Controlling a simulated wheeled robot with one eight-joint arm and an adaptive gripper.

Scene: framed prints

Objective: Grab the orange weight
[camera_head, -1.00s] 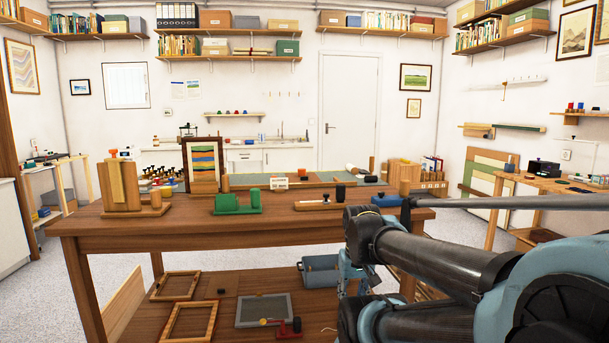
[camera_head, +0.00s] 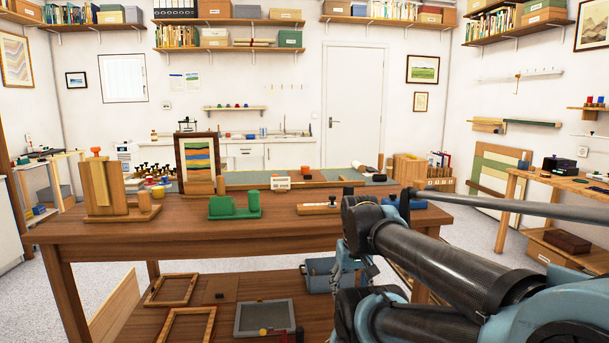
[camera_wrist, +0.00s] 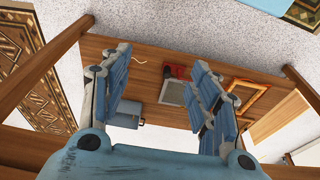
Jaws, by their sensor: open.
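A small orange knob-like piece (camera_head: 96,151) sits atop an upright wooden block stand (camera_head: 100,188) at the left end of the workbench. It is the clearest orange item that could be the weight, but it is too small to be sure. My gripper (camera_wrist: 160,62) is open and empty in the wrist view, its two blue fingers spread. It points down toward the bench's lower shelf (camera_wrist: 150,68). It is well to the right of the orange piece, which the wrist view does not show.
On the workbench (camera_head: 200,235) stand a green block holder (camera_head: 235,207), a striped framed print (camera_head: 199,160) and a white-labelled box (camera_head: 280,183). The lower shelf holds wooden frames (camera_head: 172,289), a grey panel (camera_head: 264,318), a red tool (camera_wrist: 177,72) and a blue-grey bin (camera_wrist: 124,113).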

